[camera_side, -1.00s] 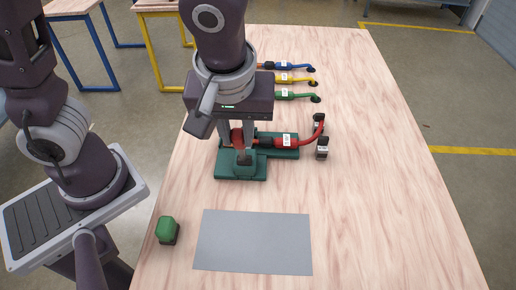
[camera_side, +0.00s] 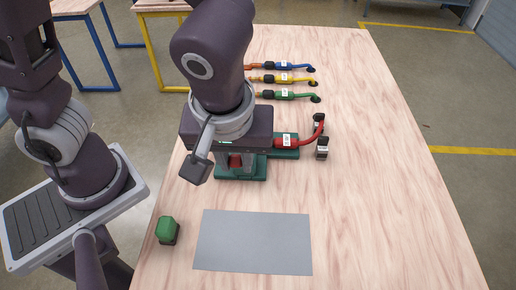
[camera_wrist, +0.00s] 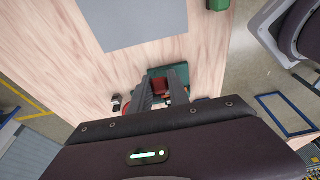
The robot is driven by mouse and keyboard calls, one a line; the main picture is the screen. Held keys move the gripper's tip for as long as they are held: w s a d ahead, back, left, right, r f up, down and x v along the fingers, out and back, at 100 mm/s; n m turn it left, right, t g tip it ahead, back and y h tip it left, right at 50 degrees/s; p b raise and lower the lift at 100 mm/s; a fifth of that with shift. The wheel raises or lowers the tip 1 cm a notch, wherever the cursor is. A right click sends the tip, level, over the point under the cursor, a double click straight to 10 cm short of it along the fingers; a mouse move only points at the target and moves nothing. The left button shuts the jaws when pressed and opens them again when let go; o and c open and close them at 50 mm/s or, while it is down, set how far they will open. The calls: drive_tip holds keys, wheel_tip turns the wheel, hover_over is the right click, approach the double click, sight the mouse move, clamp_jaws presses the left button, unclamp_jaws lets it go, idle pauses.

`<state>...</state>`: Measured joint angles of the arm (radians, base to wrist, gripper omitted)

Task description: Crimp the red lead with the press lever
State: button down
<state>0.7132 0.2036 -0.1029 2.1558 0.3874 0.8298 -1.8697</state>
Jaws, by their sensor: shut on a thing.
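The press has a dark green base (camera_side: 256,175) and stands near the left side of the table. Its red lever handle (camera_side: 235,160) is low, just above the front of the base. My gripper (camera_side: 236,166) is shut on this handle; the wrist view shows the red handle (camera_wrist: 160,84) between the two fingers. The red lead (camera_side: 288,141) lies across the green bed to the right of the press, with its red cable curving up to the right. Its left end and the press jaws are hidden behind my gripper.
Two small dark posts (camera_side: 322,153) stand by the red cable. Blue (camera_side: 284,66), yellow (camera_side: 284,79) and green (camera_side: 285,95) leads lie behind. A grey mat (camera_side: 252,242) and a green-capped block (camera_side: 167,230) are in front. The table's right side is clear.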

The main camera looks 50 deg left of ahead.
drive_tip(key=shift+s+d+f, duration=0.1)
drive_tip(key=shift+s+d, duration=0.1)
drive_tip(key=shift+s+d+f, duration=0.35)
drive_tip(key=shift+f, duration=0.25)
drive_tip(key=shift+s+d+f, duration=0.4)
drive_tip(key=shift+f, duration=0.15)
drive_tip(key=shift+s+d+f, duration=0.35)
drive_tip(key=shift+f, duration=0.25)
drive_tip(key=shift+f, duration=0.15)
drive_tip(key=c, duration=1.2)
unclamp_jaws()
drive_tip(key=shift+o, duration=0.2)
